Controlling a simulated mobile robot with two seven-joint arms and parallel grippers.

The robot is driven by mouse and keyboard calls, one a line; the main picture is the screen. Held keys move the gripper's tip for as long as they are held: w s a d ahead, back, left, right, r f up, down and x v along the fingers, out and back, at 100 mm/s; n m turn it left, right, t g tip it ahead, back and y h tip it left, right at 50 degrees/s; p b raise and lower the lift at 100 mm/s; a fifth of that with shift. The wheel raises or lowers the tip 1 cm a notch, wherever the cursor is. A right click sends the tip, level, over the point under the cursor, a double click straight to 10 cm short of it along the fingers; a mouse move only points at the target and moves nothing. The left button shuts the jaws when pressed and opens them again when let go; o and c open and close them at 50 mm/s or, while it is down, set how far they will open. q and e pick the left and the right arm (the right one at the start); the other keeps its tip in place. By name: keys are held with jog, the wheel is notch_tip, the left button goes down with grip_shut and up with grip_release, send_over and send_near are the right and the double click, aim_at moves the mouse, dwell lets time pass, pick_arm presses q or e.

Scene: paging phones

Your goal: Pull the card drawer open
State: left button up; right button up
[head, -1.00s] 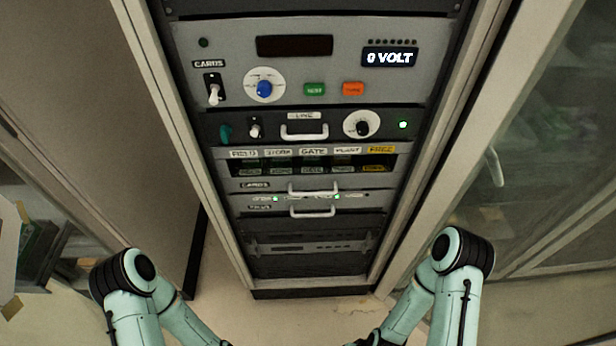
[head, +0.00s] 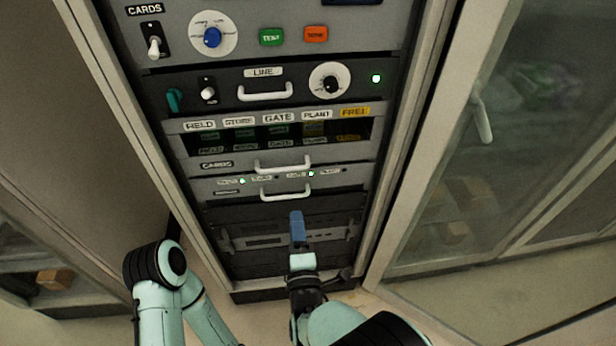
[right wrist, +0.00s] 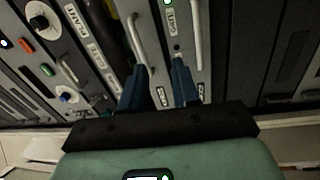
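The card drawer (head: 217,164) is a grey panel marked CARDS below the row of labelled slots in the rack. It looks closed. Its pale bar handle (head: 283,165) also shows in the right wrist view (right wrist: 137,42). My right gripper (head: 297,228) has blue fingers pointing up at the rack, below the drawer handles in the head view. In the right wrist view the fingers (right wrist: 160,86) are apart with nothing between them; the left finger overlaps the lower end of the card drawer's handle, contact unclear. My left gripper is out of view; only its arm shows.
A second handle (head: 286,194) on the panel just below lies close to the card drawer's handle. Above are the LINE handle (head: 265,93), a dial (head: 329,83) and switches. A glass door with a handle (head: 481,120) stands at right.

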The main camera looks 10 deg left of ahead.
aim_at(286, 168)
jog(key=shift+n+t, duration=0.4)
jog(key=shift+t, duration=0.1)
jog(key=r+x, duration=0.1)
jog(key=x, duration=0.8)
jog(key=a+r+x, duration=0.1)
jog(key=x, duration=0.3)
jog(key=shift+s+r+b, duration=0.25)
jog(key=shift+r+b, duration=0.05)
jog(key=shift+r, duration=0.05)
grip_shut()
